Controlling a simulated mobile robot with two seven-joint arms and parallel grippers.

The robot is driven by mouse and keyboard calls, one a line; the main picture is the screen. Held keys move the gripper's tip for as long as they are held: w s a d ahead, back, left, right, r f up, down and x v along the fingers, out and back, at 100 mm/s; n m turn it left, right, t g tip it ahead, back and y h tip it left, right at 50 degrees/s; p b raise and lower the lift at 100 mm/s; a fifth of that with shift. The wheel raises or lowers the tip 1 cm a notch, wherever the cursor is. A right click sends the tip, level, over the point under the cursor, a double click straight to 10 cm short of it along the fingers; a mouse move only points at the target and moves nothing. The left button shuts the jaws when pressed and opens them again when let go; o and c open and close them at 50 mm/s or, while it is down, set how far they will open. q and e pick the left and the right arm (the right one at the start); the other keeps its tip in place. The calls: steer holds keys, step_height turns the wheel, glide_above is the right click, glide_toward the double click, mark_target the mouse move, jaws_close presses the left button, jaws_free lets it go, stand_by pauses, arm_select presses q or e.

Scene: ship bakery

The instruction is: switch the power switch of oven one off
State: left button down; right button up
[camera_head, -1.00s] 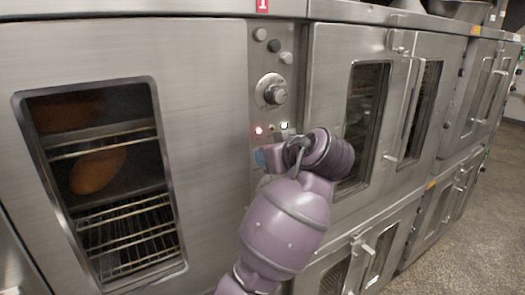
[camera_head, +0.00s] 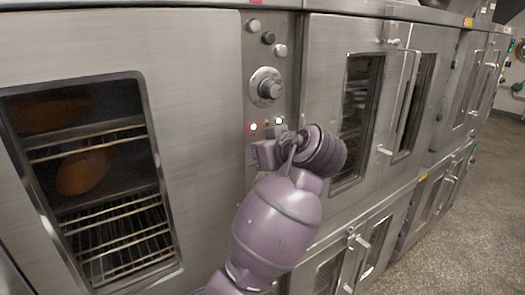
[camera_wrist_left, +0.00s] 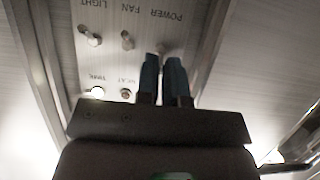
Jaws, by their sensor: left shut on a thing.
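The power switch (camera_wrist_left: 161,47) is a small metal toggle under the upside-down POWER label in the left wrist view. My left gripper (camera_wrist_left: 164,62), with two dark blue fingers, is shut on its lever. Which way the lever points is hidden by the fingers. In the head view my left gripper (camera_head: 264,153) is at the control panel (camera_head: 257,105) of the large oven (camera_head: 200,60), below the lamps, and hides the switches. My right gripper is in neither view.
The fan switch (camera_wrist_left: 127,40) and light switch (camera_wrist_left: 92,39) stand beside the power switch.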

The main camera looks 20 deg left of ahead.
arm_select(q)
steer(key=shift+f, duration=0.1)
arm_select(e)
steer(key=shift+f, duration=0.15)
arm_select(q)
step_height(320, 180, down, 4)
steer(key=t+y+b, duration=0.3)
steer(key=y+b, duration=0.1)
steer(key=b, duration=0.5)
steer(key=t+y+b, duration=0.4)
steer(key=y+b, duration=0.1)
steer(key=b, duration=0.3)
steer(key=shift+w+b, duration=0.1)
steer(key=shift+b, duration=0.25)
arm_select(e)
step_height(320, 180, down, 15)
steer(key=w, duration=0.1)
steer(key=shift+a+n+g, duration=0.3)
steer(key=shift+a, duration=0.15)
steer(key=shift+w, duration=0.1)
